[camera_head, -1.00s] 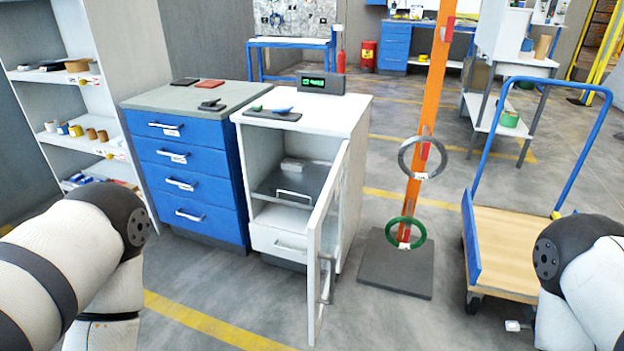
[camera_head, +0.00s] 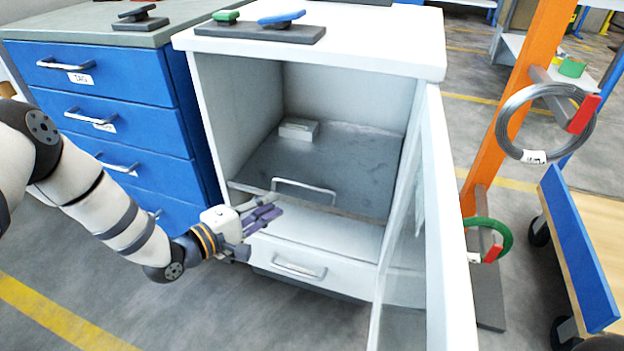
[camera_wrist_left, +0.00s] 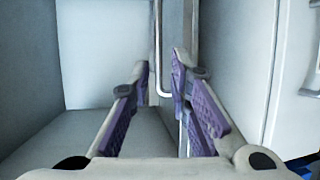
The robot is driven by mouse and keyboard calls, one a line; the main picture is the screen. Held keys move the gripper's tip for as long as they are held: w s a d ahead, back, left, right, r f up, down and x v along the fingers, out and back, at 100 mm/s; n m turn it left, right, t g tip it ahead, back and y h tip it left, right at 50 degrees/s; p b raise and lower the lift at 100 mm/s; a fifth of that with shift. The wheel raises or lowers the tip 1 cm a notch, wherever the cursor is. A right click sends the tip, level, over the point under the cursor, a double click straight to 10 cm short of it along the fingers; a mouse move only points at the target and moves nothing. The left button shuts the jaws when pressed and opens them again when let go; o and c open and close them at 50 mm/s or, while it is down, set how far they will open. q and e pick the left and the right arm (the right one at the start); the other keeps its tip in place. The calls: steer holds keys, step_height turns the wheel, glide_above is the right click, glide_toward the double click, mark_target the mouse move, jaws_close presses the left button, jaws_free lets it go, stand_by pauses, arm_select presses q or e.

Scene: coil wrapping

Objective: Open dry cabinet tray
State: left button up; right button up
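The white dry cabinet (camera_head: 222,110) stands with its glass door (camera_head: 425,240) swung open to the right. Inside, the dark grey tray (camera_head: 350,165) lies flat and carries a small light block (camera_head: 298,129). The tray's bar handle (camera_head: 303,186) is at its front edge. My left gripper (camera_head: 268,207) is in front of the cabinet, just left of the handle. In the left wrist view its purple-padded fingers (camera_wrist_left: 160,72) are apart with nothing held, and the handle (camera_wrist_left: 159,45) shows just beyond and between the tips. Contact cannot be told. My right gripper is out of view.
A lower drawer (camera_head: 300,265) is shut below the tray. A blue drawer unit (camera_head: 120,90) stands at left. An orange post (camera_head: 530,80) with a grey coil (camera_head: 503,125) and a green coil (camera_head: 505,240) stands right of the open door, beside a cart (camera_head: 580,250).

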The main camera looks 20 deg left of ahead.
mark_target(304, 187)
arm_select(q)
steer(key=b+x, duration=0.3)
steer(key=x, duration=0.8)
steer(key=shift+d+f+b, duration=0.1)
steer(key=shift+d+b, duration=0.05)
steer(key=shift+b, duration=0.15)
steer(key=shift+w+d, duration=0.1)
steer(key=shift+w, duration=0.15)
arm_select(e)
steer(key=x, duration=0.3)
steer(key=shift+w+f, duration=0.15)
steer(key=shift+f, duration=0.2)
arm_select(q)
steer(key=shift+c, duration=0.5)
jaws_close()
